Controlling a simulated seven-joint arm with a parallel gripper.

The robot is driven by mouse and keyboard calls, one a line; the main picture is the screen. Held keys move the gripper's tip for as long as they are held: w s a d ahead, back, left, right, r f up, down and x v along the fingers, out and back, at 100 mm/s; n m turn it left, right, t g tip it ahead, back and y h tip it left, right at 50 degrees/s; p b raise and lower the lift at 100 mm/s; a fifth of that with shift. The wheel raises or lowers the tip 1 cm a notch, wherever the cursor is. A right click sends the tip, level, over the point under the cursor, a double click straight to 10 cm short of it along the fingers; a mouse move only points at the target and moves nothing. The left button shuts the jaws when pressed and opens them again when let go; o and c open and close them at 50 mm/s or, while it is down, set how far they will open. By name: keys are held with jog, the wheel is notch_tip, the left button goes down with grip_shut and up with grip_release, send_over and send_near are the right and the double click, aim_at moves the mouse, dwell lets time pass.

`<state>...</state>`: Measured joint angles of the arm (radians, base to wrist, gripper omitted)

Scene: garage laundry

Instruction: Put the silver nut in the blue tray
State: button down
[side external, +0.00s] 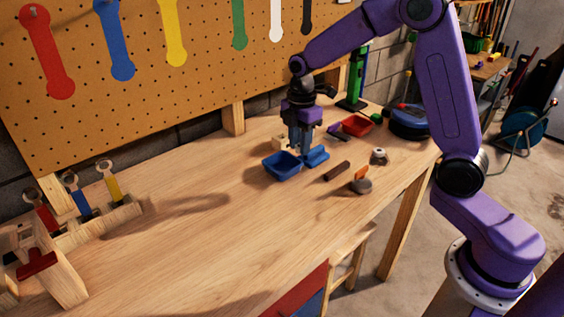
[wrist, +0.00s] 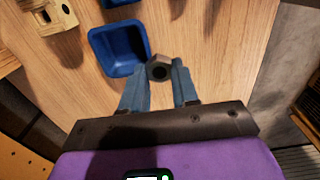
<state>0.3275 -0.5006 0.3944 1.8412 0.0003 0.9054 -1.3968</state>
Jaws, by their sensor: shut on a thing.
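The silver nut (wrist: 155,63), a grey hexagonal piece with a dark hole, sits between my fingertips in the wrist view. My gripper (wrist: 160,76) is shut on it. In the side view my gripper (side external: 300,149) points down over the bench beside the blue tray, and the nut cannot be made out there. The blue tray (wrist: 105,36) is an open square dish just left of the nut in the wrist view. A blue open tray (side external: 282,167) also shows in the side view, below and left of my fingers.
Another blue piece (side external: 317,157) lies right of the tray. A red tray (side external: 356,125), a dark bar (side external: 337,171), a grey piece with an orange part (side external: 361,182) and a small grey object (side external: 379,156) lie farther right.

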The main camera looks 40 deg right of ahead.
send_over(282, 171)
notch_tip(282, 171, down, 6)
jog(key=shift+s+f, duration=0.1)
jog(key=shift+f, duration=1.75)
jog(key=shift+f, duration=0.15)
jog(key=c, duration=1.1)
grip_release()
